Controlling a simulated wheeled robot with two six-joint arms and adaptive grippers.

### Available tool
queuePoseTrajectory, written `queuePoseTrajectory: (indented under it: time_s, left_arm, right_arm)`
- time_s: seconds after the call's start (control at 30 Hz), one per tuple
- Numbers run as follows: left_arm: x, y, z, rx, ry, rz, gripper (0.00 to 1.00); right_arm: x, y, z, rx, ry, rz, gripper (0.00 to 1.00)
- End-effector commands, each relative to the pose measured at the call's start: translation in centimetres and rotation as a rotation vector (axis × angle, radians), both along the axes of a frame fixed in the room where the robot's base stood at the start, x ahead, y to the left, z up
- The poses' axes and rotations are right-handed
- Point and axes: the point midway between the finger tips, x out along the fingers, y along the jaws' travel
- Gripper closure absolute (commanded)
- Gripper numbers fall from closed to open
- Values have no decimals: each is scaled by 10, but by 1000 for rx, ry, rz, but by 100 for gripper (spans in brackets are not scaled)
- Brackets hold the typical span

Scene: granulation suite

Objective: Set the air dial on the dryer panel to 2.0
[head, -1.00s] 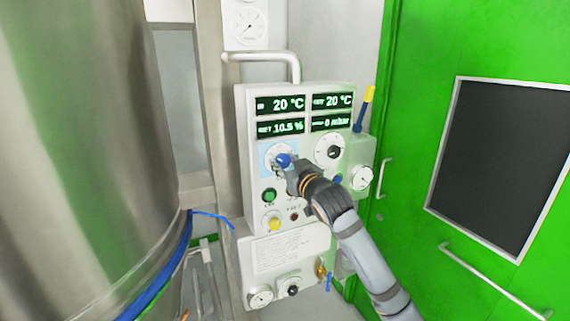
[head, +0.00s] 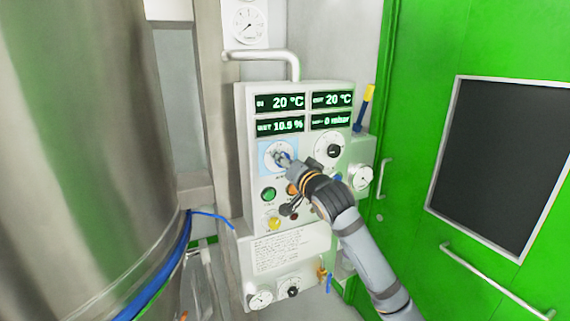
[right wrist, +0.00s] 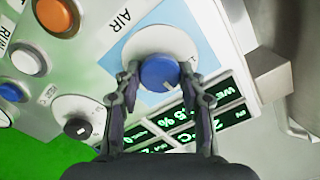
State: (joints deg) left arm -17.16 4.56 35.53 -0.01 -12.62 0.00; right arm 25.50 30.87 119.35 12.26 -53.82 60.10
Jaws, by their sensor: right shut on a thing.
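The dryer panel (head: 262,222) is a pale box with lit displays (head: 281,103) reading 20 °C, 20 °C, 10.5 % and 0 mbar. The air dial is a blue knob on a white disc (head: 270,158) with a light blue backing, at the panel's left. In the right wrist view the blue knob (right wrist: 158,73) shows a white pointer mark, beside the word AIR. My right gripper (head: 285,158) is shut on the knob, one finger at each side. The scale numbers on the disc are too small to read. My left gripper is not in view.
A second dial with a black knob (head: 333,150) sits to the right. Green (head: 268,194) and yellow (head: 273,223) buttons lie below the air dial, and an orange one (right wrist: 55,15) is partly hidden in the head view. A steel vessel (head: 85,150) stands left, a green door (head: 425,90) right.

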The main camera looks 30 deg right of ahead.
Motion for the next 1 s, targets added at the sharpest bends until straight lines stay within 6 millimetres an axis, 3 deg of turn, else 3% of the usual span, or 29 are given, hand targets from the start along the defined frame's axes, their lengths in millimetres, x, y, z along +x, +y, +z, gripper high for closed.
queuePoseTrajectory:
  time_s: [0.77, 0.8, 0.93, 1.0]
  left_arm:
    - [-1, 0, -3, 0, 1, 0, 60]
    - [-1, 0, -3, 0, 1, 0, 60]
    - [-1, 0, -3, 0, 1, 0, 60]
    - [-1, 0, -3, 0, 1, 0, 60]
  right_arm:
    - [0, 0, 0, 99, -4, 0, 91]
    - [0, 0, 0, 99, -5, -1, 57]
    - [0, 0, 0, 99, -5, -1, 39]
    - [0, 0, 0, 99, -5, -1, 36]
